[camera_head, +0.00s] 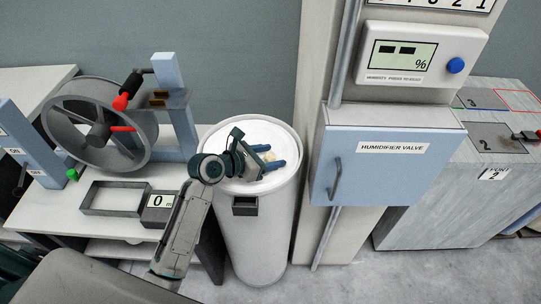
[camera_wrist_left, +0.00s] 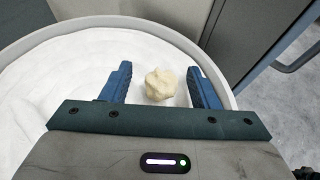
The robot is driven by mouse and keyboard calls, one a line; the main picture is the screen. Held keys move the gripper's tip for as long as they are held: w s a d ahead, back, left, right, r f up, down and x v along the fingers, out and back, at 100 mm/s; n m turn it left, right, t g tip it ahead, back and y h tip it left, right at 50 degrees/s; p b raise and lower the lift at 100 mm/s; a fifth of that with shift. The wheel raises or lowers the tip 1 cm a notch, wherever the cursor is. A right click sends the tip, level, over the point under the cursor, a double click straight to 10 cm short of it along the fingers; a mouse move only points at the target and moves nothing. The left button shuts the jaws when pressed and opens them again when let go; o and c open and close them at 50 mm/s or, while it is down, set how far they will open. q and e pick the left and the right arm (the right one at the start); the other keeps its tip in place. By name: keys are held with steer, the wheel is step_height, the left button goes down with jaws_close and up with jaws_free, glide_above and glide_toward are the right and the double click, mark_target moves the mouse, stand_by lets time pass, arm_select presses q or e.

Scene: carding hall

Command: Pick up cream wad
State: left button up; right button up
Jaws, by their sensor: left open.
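The cream wad (camera_wrist_left: 160,84) is a small lumpy ball lying on the white fill of a round white bin, close to the bin's wall. In the left wrist view it shows between the two blue fingers of my left gripper (camera_wrist_left: 163,88), with a gap on each side. The gripper is open and holds nothing. In the head view my left gripper (camera_head: 271,164) is over the top of the bin (camera_head: 265,235), and the wad (camera_head: 267,156) is a small pale patch partly hidden behind the fingers. My right gripper is not in view.
Left of the bin, a bench (camera_head: 60,215) carries a grey drum wheel (camera_head: 85,125) with red handles, a tray (camera_head: 112,198) and a scale display (camera_head: 158,201). A blue humidifier valve cabinet (camera_head: 390,175) stands close on the right. Farther right is a grey numbered unit (camera_head: 440,220).

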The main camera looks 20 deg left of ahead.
mark_target(269, 153)
arm_select(q)
steer(key=shift+c, duration=0.6)
steer(key=c, duration=0.7)
steer(key=shift+c, duration=1)
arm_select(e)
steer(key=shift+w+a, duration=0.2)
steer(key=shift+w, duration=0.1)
arm_select(q)
steer(key=shift+r, duration=0.5)
step_height(269, 153, up, 3)
steer(key=shift+f, duration=0.1)
steer(key=s+a, duration=0.3)
steer(key=s+a+b, duration=0.1)
steer(key=s+a, duration=0.2)
steer(key=s+a+r, duration=0.1)
steer(key=s+a, duration=0.3)
steer(key=shift+b, duration=0.3)
steer(key=shift+s+a+r, duration=0.15)
steer(key=shift+s+a, duration=0.45)
steer(key=shift+s, duration=0.15)
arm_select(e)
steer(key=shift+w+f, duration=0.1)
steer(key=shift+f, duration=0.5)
